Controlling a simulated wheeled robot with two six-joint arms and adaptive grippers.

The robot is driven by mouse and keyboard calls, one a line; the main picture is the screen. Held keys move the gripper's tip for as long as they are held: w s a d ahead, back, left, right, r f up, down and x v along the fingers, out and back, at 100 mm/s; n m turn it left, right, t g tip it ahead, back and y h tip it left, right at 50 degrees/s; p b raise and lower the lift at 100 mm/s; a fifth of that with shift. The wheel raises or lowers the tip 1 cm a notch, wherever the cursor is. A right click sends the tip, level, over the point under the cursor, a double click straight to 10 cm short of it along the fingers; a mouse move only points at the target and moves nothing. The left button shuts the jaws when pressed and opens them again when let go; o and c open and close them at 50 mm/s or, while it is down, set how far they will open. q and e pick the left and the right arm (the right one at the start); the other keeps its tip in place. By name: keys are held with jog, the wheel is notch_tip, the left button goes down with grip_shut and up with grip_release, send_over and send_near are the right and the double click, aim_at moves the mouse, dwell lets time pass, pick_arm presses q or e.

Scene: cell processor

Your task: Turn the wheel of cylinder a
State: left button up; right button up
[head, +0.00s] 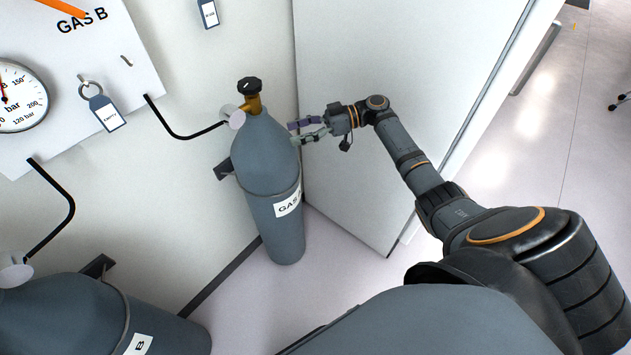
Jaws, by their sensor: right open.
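A grey gas cylinder (268,165) stands upright by the wall in the middle of the head view. I cannot tell whether a fingertip touches the cylinder. My left gripper is out of view.
A second grey cylinder (75,310), labelled B, stands at lower left. A "GAS B" panel (125,60) with a gauge (17,97) and a tag (105,113) hangs upper left. A black hose (180,136) runs to the middle cylinder. A white panel (380,60) stands behind my right arm.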

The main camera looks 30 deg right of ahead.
notch_tip(320, 180, down, 19)
jog(key=s+d+m+h+p, duration=0.1)
jog(key=s+m+h+p, duration=0.1)
jog(key=m+h, duration=0.3)
jog(key=shift+s+d+r+m+t+h, duration=0.15)
jog(key=shift+s+d+m+t+h, duration=0.2)
jog(key=shift+m, duration=0.65)
jog(key=shift+o, duration=0.2)
